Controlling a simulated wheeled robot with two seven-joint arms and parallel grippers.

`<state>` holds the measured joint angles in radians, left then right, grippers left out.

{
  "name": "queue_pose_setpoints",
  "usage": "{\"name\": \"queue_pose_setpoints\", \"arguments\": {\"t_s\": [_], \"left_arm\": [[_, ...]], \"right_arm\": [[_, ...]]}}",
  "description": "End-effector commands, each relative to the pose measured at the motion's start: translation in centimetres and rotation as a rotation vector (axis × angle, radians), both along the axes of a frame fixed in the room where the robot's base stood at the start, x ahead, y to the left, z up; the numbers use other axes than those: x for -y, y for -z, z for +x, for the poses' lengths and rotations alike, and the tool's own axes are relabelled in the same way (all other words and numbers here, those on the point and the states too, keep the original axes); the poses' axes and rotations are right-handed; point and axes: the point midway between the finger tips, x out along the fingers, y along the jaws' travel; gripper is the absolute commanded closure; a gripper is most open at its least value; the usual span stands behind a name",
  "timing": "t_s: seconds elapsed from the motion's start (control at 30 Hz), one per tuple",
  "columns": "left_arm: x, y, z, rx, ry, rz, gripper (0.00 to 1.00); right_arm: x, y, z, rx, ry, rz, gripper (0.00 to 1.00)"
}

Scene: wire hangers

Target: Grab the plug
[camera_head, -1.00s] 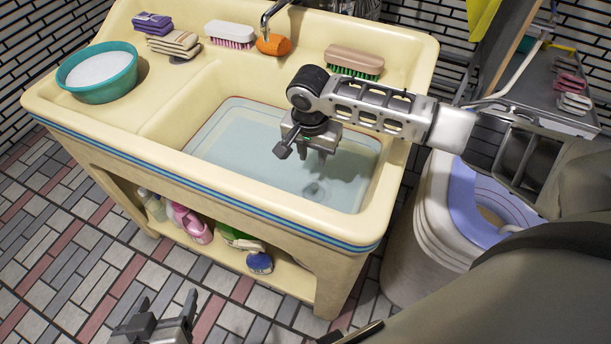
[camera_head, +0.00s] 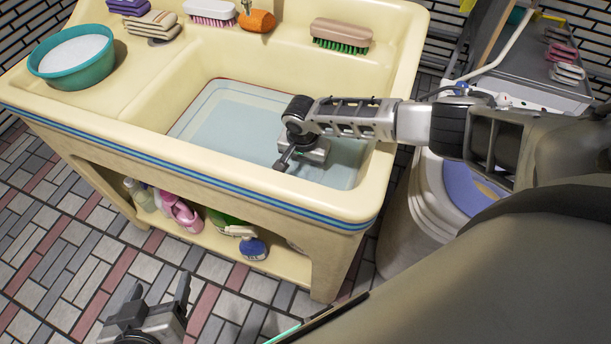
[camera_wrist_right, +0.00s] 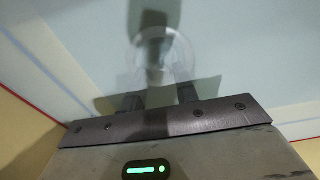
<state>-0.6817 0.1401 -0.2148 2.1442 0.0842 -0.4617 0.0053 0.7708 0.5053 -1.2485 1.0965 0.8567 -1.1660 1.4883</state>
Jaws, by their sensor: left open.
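The sink basin (camera_head: 215,110) holds clear bluish water. A round, pale, see-through shape that looks like the plug (camera_wrist_right: 178,50) shows in the right wrist view, just beyond my fingertips; shadow and blur hide its detail. In the head view my right gripper hides it. My right gripper (camera_head: 308,158) points down into the basin near its right end. In the wrist view the right gripper's fingers (camera_wrist_right: 160,98) stand apart with nothing seen held between them. My left gripper (camera_head: 158,292) is open and empty, low over the tiled floor in front of the sink.
The basin walls stand around my right gripper. A teal tub (camera_head: 75,75), a green-bristled brush (camera_head: 341,36) and an orange sponge (camera_head: 257,20) rest on the sink's top. Bottles (camera_head: 185,215) stand on the shelf below. A white bucket (camera_head: 420,220) stands at the right.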

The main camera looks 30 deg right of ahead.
Motion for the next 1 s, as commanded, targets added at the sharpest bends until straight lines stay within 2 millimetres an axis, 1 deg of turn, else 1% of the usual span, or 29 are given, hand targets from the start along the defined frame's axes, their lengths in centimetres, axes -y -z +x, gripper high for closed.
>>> {"name": "queue_pose_setpoints", "arguments": {"t_s": [0.03,0.1,0.23,0.37,0.4,0.47,0.5,0.83,1.0], "left_arm": [[0.0,0.3,0.0,0.002,-0.001,-0.004,0.28],[0.1,0.2,0.1,0.006,-0.002,-0.008,0.28],[0.1,-0.3,0.2,0.015,-0.003,-0.014,0.28],[0.1,-0.3,0.1,0.010,-0.003,-0.015,0.28],[0.1,-0.3,0.0,0.009,-0.003,-0.015,0.28],[0.1,-0.2,0.0,0.009,-0.003,-0.014,0.28],[0.1,-0.2,0.0,0.007,-0.005,-0.014,0.28],[0.1,0.0,-0.1,0.004,-0.004,-0.014,0.28],[0.1,-0.3,-0.1,0.003,-0.005,-0.010,0.28]], "right_arm": [[0.0,0.9,0.1,-0.001,0.001,0.001,0.70],[0.0,1.5,0.2,0.001,0.001,0.001,0.70],[0.1,1.8,0.2,0.002,0.000,0.001,0.70],[0.1,1.7,0.2,0.001,0.000,0.001,0.70],[0.1,1.7,0.2,0.001,0.000,0.001,0.73],[0.1,1.7,0.2,0.001,0.000,0.001,0.89],[0.1,1.7,0.2,0.001,0.000,0.001,1.00],[0.1,1.6,0.2,0.001,0.001,0.001,1.00],[0.1,0.5,0.2,0.002,0.001,0.003,1.00]]}}
